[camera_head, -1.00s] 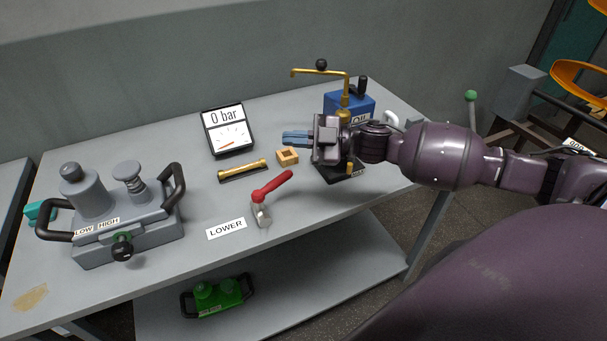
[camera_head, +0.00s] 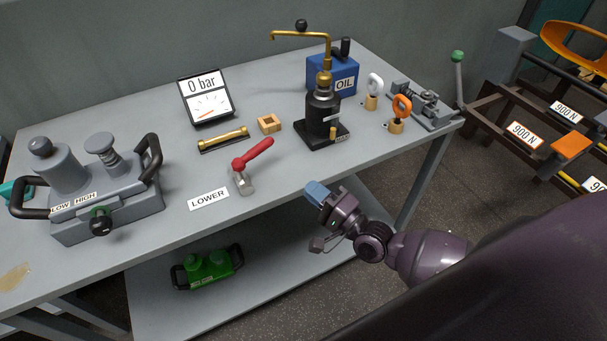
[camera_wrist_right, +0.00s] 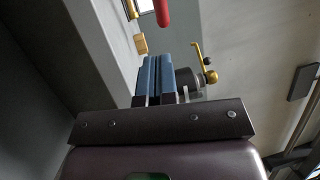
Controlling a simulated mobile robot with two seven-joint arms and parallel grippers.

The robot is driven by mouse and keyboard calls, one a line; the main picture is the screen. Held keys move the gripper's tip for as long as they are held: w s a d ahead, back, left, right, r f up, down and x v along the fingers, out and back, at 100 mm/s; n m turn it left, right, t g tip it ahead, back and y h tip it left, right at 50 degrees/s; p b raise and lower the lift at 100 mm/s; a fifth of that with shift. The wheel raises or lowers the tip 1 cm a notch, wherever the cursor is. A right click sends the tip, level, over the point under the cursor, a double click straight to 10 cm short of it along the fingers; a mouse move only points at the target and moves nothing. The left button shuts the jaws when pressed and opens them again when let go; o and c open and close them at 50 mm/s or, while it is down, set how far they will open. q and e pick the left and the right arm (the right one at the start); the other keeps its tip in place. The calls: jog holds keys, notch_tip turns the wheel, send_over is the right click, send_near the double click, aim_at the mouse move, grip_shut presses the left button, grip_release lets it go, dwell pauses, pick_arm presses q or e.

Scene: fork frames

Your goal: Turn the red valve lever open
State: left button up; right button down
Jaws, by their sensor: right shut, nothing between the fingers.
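The lever slants up to the right. Its red end (camera_wrist_right: 162,12) also shows at the top of the right wrist view. My right gripper (camera_head: 317,194) is at the table's front edge, right of the lever and apart from it. Its blue fingers (camera_wrist_right: 153,76) are together and empty in the wrist view. My left gripper is in neither view.
A gauge reading 0 bar (camera_head: 206,98), a brass rod (camera_head: 223,139) and a small wooden block (camera_head: 269,123) are behind the lever. A black jack (camera_head: 323,118) and blue OIL can (camera_head: 333,77) stand to the right. A grey pump unit (camera_head: 105,205) is at left. A green unit (camera_head: 208,267) sits on the lower shelf.

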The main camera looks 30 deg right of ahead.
aim_at(253, 153)
jog(key=p+x, duration=0.1)
jog(key=x, duration=1.2)
jog(key=shift+r, duration=0.1)
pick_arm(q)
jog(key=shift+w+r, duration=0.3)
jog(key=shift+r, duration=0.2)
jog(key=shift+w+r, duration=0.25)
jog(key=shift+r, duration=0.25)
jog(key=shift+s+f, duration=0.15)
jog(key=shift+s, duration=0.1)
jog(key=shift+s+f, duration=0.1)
pick_arm(e)
jog(key=shift+a, duration=0.1)
